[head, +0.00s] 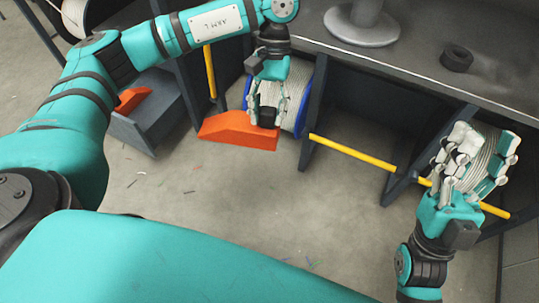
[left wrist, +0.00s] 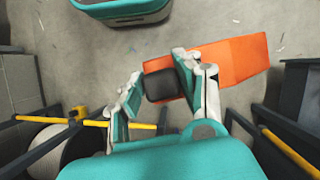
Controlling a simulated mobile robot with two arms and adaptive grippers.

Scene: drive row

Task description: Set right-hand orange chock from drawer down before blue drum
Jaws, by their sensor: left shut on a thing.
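The orange chock (head: 238,130) is a wedge with a black grip block, in front of the blue drum (head: 306,98), a cable reel with blue flanges. My left gripper (head: 266,115) is shut on the grip block. The left wrist view shows the chock (left wrist: 236,60) and my left gripper's fingers (left wrist: 163,86) on either side of the block. I cannot tell whether the chock touches the floor. A second orange chock (head: 131,99) lies in the open grey drawer (head: 150,128) at left. My right gripper (head: 474,160) is open and empty, before another reel at right.
A yellow bar (head: 352,151) crosses the bay right of the blue drum; another yellow bar (head: 210,73) stands upright to its left. Dark dividers separate the bays. The grey bench top (head: 410,65) carries a round metal base (head: 362,28) and a black ring (head: 456,58).

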